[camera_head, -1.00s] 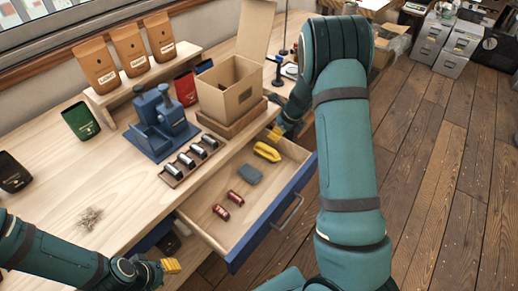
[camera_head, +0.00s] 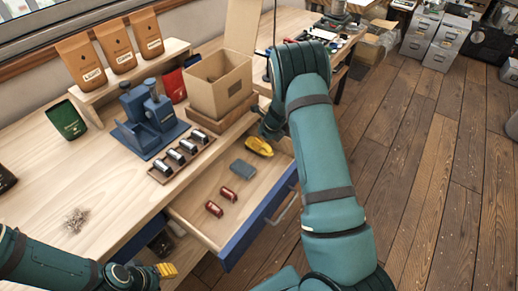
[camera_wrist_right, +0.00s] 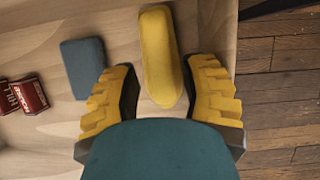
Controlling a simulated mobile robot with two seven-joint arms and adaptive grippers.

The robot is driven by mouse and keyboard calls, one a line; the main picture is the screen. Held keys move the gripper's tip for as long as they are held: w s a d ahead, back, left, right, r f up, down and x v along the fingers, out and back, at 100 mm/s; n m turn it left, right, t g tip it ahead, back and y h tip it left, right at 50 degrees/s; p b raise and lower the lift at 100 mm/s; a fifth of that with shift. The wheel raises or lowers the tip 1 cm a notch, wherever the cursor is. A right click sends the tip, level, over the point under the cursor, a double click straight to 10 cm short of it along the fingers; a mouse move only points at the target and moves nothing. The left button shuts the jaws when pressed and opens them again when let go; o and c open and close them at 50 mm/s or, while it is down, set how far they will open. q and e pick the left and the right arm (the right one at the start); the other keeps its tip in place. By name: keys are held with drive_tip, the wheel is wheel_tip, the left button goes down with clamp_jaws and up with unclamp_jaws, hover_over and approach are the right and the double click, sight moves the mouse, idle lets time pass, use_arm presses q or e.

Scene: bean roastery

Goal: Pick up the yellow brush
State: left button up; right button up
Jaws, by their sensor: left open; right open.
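The yellow brush (camera_head: 259,146) lies in the open drawer (camera_head: 215,192), near its far right end. In the right wrist view the brush (camera_wrist_right: 160,55) lies lengthwise, its near end between the two yellow fingers of my right gripper (camera_wrist_right: 162,95). That gripper is open, with a gap on both sides of the brush. In the head view the right fingers are mostly hidden behind my own arm. My left gripper (camera_head: 168,270) is at the lower left in front of the bench, apart from the drawer. It is open, with only part of it showing.
A grey-blue block (camera_head: 243,169) and two red cans (camera_head: 221,200) share the drawer. On the bench stand an open cardboard box (camera_head: 220,88), a blue press (camera_head: 150,120) and a rack of cylinders (camera_head: 181,160).

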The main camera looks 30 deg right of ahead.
drive_tip(key=x, duration=0.2)
drive_tip(key=shift+w+f, duration=0.1)
drive_tip(key=shift+f, duration=0.25)
drive_tip(key=shift+r, duration=0.1)
clamp_jaws()
drive_tip(key=shift+r, duration=0.1)
